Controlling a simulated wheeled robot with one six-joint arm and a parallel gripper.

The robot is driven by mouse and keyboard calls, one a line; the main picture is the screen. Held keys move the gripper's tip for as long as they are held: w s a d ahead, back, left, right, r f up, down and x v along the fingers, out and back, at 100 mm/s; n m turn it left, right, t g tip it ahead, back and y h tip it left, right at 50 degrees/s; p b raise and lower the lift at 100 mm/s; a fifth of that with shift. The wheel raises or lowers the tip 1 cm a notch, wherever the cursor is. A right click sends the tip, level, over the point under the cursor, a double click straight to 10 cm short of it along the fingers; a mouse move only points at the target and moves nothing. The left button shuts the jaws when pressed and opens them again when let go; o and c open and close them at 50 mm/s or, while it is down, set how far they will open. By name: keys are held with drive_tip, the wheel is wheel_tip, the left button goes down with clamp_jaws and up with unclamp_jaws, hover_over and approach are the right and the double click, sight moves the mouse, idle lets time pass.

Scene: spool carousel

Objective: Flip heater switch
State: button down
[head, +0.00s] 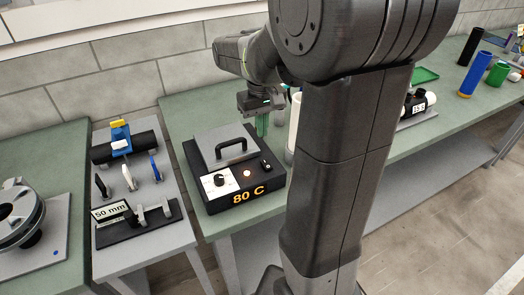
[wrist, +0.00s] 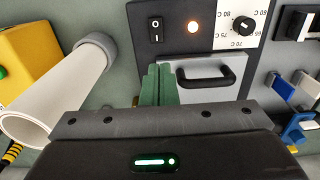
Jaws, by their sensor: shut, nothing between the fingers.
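The heater (head: 225,205) is a black box with an orange "80 C" display, a grey lid with a black handle, and a dial on a white scale. The wrist view shows the switch (wrist: 155,30) and lit lamp (wrist: 193,26) near the top. My gripper (head: 262,124) has green fingers pointing down near the heater's back right corner. In the wrist view its fingers (wrist: 158,85) are together, empty, and appear apart from the switch.
A white tube (wrist: 55,95) and a yellow box (wrist: 30,55) with a green button stand beside the heater. A grey table with a "50 mm" fixture (head: 125,215) is at the left. My arm hides part of the bench.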

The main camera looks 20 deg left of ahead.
sight(262, 160)
wheel_tip(262, 160, down, 9)
drive_tip(key=shift+p, duration=0.4)
drive_tip(key=shift+w+a+f+g+h+p, duration=0.15)
drive_tip(key=shift+f+g+h+p, duration=0.15)
drive_tip(key=shift+r, duration=0.1)
drive_tip(key=shift+s+d+r, duration=0.3)
drive_tip(key=shift+s+d, duration=0.25)
drive_tip(key=shift+d, duration=0.1)
idle(0.3)
